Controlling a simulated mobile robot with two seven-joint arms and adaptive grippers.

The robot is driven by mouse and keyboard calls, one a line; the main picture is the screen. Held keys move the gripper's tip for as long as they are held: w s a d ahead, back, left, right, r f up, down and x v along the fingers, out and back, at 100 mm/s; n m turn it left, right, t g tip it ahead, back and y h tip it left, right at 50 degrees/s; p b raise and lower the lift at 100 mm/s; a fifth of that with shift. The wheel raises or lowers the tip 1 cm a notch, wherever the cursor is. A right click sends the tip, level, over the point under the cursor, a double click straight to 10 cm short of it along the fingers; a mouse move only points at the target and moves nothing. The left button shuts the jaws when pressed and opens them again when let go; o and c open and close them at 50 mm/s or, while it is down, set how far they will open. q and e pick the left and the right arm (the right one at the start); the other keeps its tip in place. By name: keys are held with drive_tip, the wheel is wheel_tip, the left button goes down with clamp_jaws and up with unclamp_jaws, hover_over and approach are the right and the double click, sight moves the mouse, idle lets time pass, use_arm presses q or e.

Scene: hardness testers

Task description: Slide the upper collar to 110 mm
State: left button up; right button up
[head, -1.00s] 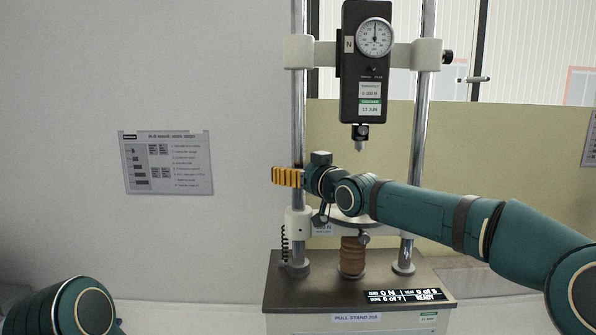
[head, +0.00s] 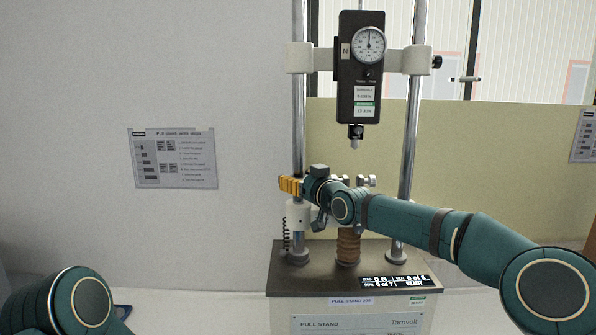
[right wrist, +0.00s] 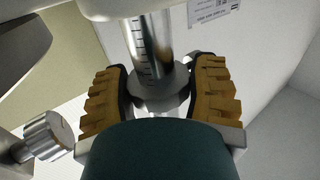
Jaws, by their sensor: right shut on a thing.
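The pull stand has two chrome posts, and the left post (head: 298,120) is the one my right gripper (head: 290,186) is at. The right wrist view shows its orange fingers (right wrist: 160,95) on either side of a silver collar (right wrist: 158,103), shut on it. The collar is around a post with engraved scale marks (right wrist: 143,50); the numbers are not readable. In the head view the gripper hides the collar. A white block (head: 298,216) is on the left post below the gripper. My left arm shows at the lower left; its gripper is not in view.
A crosshead (head: 300,58) carries a black dial gauge (head: 358,85) above my right arm. Small silver knobs (head: 367,181) show behind the arm. A brown ribbed column (head: 348,246) and a lit display (head: 396,281) are on the base. A silver knob (right wrist: 45,138) is near the gripper.

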sight(301, 141)
drive_tip(key=shift+d+f, duration=0.1)
drive_tip(key=o, duration=1.2)
drive_tip(key=shift+c, duration=0.2)
drive_tip(key=shift+o, duration=0.6)
drive_tip(key=shift+w+a, duration=0.1)
drive_tip(key=shift+a, duration=0.1)
drive_tip(key=shift+w+d+f, duration=0.1)
drive_tip(key=shift+w+d, duration=0.05)
drive_tip(key=shift+d, duration=0.15)
drive_tip(key=shift+a+r, duration=0.2)
drive_tip(key=shift+r, duration=0.2)
drive_tip(key=r, duration=0.9)
drive_tip(key=shift+d+r, duration=0.1)
drive_tip(key=shift+d, duration=0.15)
